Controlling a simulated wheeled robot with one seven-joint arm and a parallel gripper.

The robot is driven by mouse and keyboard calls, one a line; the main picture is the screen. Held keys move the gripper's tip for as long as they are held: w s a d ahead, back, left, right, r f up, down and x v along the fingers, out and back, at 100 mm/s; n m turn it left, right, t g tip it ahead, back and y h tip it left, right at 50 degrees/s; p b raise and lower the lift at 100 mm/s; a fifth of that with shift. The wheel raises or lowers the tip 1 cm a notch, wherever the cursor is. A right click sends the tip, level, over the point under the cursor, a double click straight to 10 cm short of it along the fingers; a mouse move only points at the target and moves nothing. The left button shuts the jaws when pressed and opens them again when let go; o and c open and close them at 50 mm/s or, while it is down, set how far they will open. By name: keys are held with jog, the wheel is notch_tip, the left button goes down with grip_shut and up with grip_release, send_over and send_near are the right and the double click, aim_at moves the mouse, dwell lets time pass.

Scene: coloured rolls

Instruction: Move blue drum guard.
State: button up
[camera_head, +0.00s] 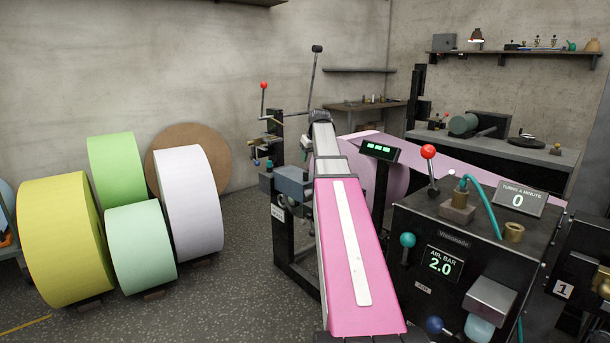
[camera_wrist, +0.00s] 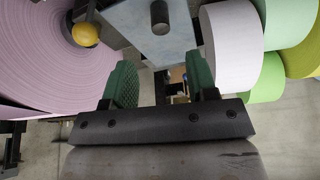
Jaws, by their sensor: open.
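The blue drum guard (camera_head: 293,186) is a grey-blue box-like cover on the dark machine stand, left of my pink arm in the head view. In the wrist view it is a pale blue panel (camera_wrist: 135,22) at the top, with a short dark cylindrical peg (camera_wrist: 159,17) sticking out. My gripper (camera_wrist: 160,65) shows two green ridged fingers, apart, with nothing held between them. The panel and peg lie beyond the fingertips, toward the top of the wrist view. I cannot tell the exact distance. In the head view my arm hides part of the machine, and the fingers are not clear.
A large pink roll (camera_wrist: 60,60) with a yellow knob (camera_wrist: 86,35) is close on the left in the wrist view. Yellow (camera_head: 70,240), green, mint and white (camera_head: 190,200) rolls stand on the floor at left. A black control console (camera_head: 470,255) with levers stands right of my arm.

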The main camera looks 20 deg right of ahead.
aim_at(306, 172)
jog(key=x, duration=1)
grip_shut()
jog(key=shift+r, duration=0.15)
